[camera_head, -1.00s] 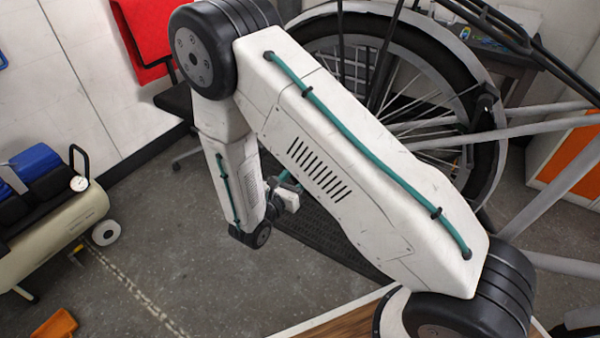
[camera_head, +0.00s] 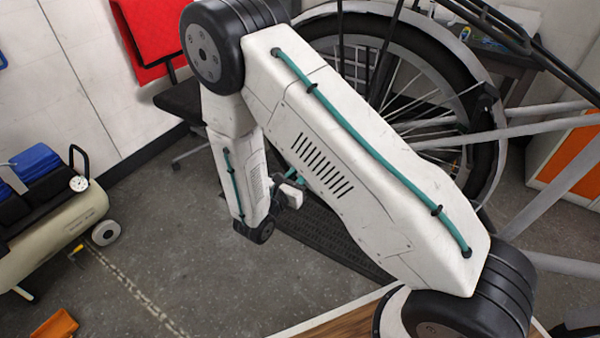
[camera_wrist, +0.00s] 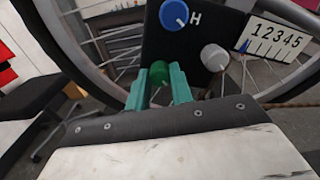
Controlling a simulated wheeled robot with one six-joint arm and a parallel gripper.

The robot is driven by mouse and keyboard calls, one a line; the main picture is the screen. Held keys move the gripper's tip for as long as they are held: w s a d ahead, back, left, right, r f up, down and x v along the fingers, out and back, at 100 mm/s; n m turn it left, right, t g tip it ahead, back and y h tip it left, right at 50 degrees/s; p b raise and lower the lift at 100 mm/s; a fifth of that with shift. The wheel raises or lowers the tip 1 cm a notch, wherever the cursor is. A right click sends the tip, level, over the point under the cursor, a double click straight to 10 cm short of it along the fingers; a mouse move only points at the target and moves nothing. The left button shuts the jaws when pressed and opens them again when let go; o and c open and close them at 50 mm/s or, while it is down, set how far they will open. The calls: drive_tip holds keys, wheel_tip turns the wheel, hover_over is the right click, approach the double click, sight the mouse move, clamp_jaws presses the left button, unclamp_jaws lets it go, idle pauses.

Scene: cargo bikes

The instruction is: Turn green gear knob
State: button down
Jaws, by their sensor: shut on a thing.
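The green gear knob (camera_wrist: 159,73) sits low on a dark panel (camera_wrist: 180,48) in the wrist view. My gripper (camera_wrist: 160,84) has its two teal fingers on either side of the knob and is shut on it. The knob's lower part is partly hidden by the fingers. A blue knob (camera_wrist: 174,15) marked H is above it, and a grey-white knob (camera_wrist: 214,57) is to its right. A plate numbered 1 to 5 (camera_wrist: 273,38) is at the right. In the head view my arm hides the panel and knobs.
A bike wheel (camera_head: 480,110) stands behind my arm. An orange object (camera_head: 55,327) lies on the floor. The floor at lower left is mostly clear.

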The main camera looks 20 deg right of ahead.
drive_tip(key=shift+m, duration=8.6)
drive_tip(key=shift+s, duration=0.1)
drive_tip(key=c, duration=1.2)
unclamp_jaws()
drive_tip(key=shift+c, duration=0.2)
drive_tip(key=v, duration=0.7)
drive_tip(key=shift+s+a, duration=0.2)
drive_tip(key=shift+a, duration=0.05)
